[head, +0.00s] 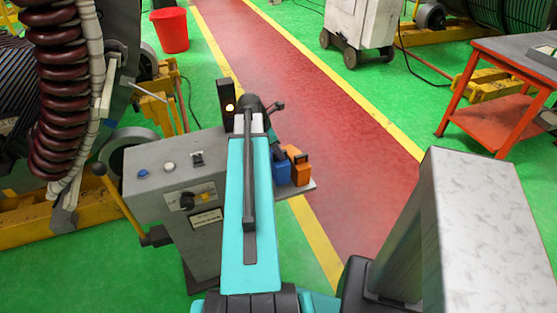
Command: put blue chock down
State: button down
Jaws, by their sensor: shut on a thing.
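The blue chock (282,174) is just right of my teal arm, low over or on a light grey shelf (303,191) beside the control cabinet. My gripper (277,154) is above the blue chock and shut on it. My arm hides most of the gripper and the left part of the chock. I cannot tell whether the chock's underside touches the shelf. An orange chock (299,166) stands on the shelf close to the right of the blue one.
A grey control cabinet (155,188) with buttons and a lever is at left. A large winding machine with dark red coils (65,90) fills the far left. A red bucket (170,31), a white wheeled cabinet (361,25) and a red-framed table (480,95) stand further off. The red walkway (340,130) is clear.

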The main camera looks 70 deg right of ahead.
aim_at(278, 160)
jog(key=shift+f, duration=0.15)
jog(key=shift+f, duration=1.85)
jog(key=c, duration=1.7)
grip_release()
jog(key=shift+f, duration=0.1)
jog(key=shift+v, duration=6.1)
